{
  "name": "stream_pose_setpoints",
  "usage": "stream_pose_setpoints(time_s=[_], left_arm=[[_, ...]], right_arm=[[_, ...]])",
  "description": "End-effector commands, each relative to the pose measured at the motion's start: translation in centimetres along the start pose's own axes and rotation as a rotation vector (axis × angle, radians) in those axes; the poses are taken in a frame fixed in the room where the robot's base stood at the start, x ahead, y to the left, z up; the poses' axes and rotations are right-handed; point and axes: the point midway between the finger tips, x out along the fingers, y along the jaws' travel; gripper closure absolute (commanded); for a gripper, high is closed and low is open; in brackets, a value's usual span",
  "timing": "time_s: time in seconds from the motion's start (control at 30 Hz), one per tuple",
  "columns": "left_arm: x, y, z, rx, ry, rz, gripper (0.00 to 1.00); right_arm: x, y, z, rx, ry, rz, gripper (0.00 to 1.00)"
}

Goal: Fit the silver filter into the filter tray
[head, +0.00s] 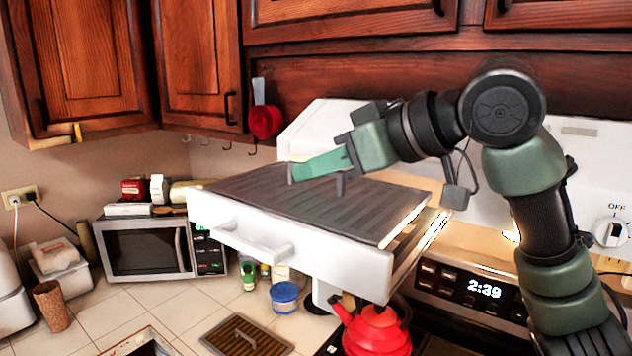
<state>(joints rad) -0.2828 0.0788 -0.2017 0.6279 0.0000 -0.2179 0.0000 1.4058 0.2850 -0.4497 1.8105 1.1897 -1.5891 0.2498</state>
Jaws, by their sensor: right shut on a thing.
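The filter (300,206) is a ribbed panel that looks dark grey-brown here. It lies almost flat at the top of the white filter tray (325,265), which is pulled out like a drawer with a handle on its front. A lit gap shows along the tray's right side, and I cannot tell whether the panel is fully seated. My right gripper (318,178) reaches in from the right and is shut on the filter near its back edge. The fingertips partly hide the contact. My left gripper is not in view.
A red kettle (376,332) stands on the stove below the tray. A blue-lidded tub (285,297) and a brown board (247,337) are on the tiled counter. A microwave (146,250) stands at the left. Wooden cabinets (350,15) hang above.

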Motion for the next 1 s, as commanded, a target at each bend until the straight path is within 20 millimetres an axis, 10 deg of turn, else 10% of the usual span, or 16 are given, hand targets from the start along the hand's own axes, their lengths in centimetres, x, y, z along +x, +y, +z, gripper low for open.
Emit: stream_pose_setpoints(time_s=[0.23, 0.53, 0.63, 1.0], left_arm=[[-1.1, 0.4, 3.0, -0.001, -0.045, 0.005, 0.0], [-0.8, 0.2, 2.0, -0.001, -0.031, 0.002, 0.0], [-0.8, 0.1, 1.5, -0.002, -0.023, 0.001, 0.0], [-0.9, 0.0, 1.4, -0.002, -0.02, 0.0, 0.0]], right_arm=[[1.2, 0.0, 2.6, 0.001, -0.001, -0.001, 1.0], [1.4, 0.0, 2.8, 0.0, 0.0, 0.0, 1.0], [1.4, 0.0, 2.8, 0.0, -0.002, 0.0, 0.69], [1.3, 0.1, 2.5, 0.001, -0.002, 0.0, 0.69]])
